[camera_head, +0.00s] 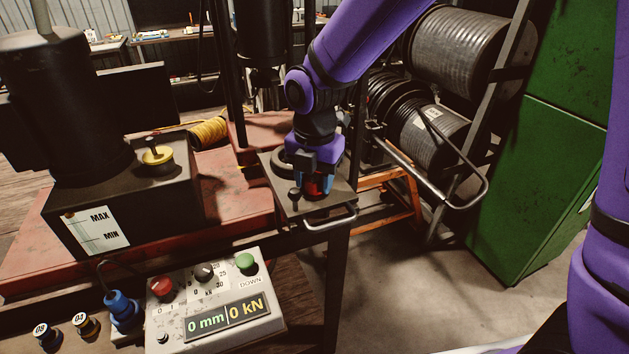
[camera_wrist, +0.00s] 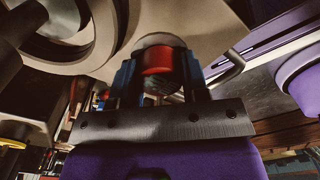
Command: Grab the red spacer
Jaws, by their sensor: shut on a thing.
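The red spacer (camera_head: 315,187) is a small red cylinder at the crimper's small metal plate (camera_head: 336,199). In the wrist view the red spacer (camera_wrist: 157,61) sits between the two blue-tipped fingers of my gripper (camera_wrist: 160,78). My gripper (camera_head: 318,183) is shut on the red spacer, above the plate in the head view. Whether the spacer still touches the plate is hard to tell. The gripper body hides part of the spacer in the head view.
A black knob post (camera_head: 295,198) stands on the plate close to my gripper, and a metal handle (camera_head: 330,219) juts from its front. A control box (camera_head: 215,305) reads 0 mm and 0 kN. Hose reels (camera_head: 425,130) stand behind right, beside a green cabinet (camera_head: 530,190).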

